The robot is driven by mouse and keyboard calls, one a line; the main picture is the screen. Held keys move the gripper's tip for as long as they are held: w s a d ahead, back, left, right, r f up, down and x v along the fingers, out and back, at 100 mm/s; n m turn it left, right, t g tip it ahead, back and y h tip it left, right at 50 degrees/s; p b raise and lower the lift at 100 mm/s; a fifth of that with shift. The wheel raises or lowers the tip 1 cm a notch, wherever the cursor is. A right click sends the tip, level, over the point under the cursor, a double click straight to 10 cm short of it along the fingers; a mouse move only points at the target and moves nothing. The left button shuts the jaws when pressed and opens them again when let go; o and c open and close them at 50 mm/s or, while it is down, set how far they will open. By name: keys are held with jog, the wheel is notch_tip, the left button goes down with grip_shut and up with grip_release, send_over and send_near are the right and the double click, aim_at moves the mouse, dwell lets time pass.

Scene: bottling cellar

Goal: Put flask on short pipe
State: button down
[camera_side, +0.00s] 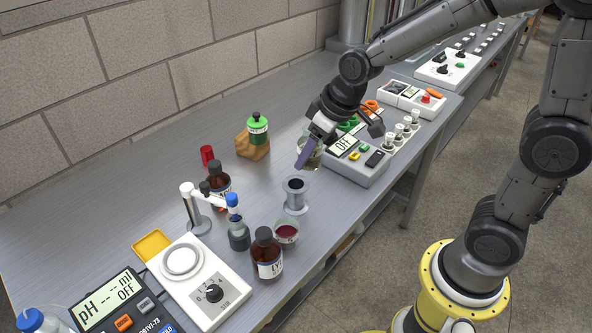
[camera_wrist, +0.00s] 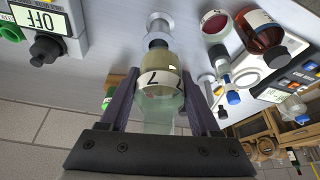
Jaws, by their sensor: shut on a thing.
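The flask (camera_wrist: 158,80) is glass with a pale yellowish body and a white label band. My gripper (camera_wrist: 153,100) is shut on it, with a dark finger on either side. In the side view, my gripper (camera_side: 306,152) hides part of the flask (camera_side: 317,158). The short pipe (camera_side: 295,199) is a grey flanged piece standing upright on the bench, with a dark opening on top. It also shows in the wrist view (camera_wrist: 160,24), just beyond the flask. In the side view the flask is behind and slightly right of the pipe, apart from it.
A beaker of red liquid (camera_side: 286,233) and a brown bottle (camera_side: 267,256) stand in front of the pipe. An electrode stand (camera_side: 196,212) and stirrer (camera_side: 192,279) are to the left. A grey meter (camera_side: 357,165) is close on the right.

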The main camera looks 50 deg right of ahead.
jog(key=w+f, duration=0.1)
jog(key=f, duration=0.1)
jog(key=w+f, duration=0.2)
jog(key=shift+w+a+f, duration=0.15)
jog(key=shift+w, duration=0.1)
jog(key=shift+f, duration=1.5)
jog(key=shift+f, duration=0.15)
jog(key=shift+c, duration=0.6)
grip_release()
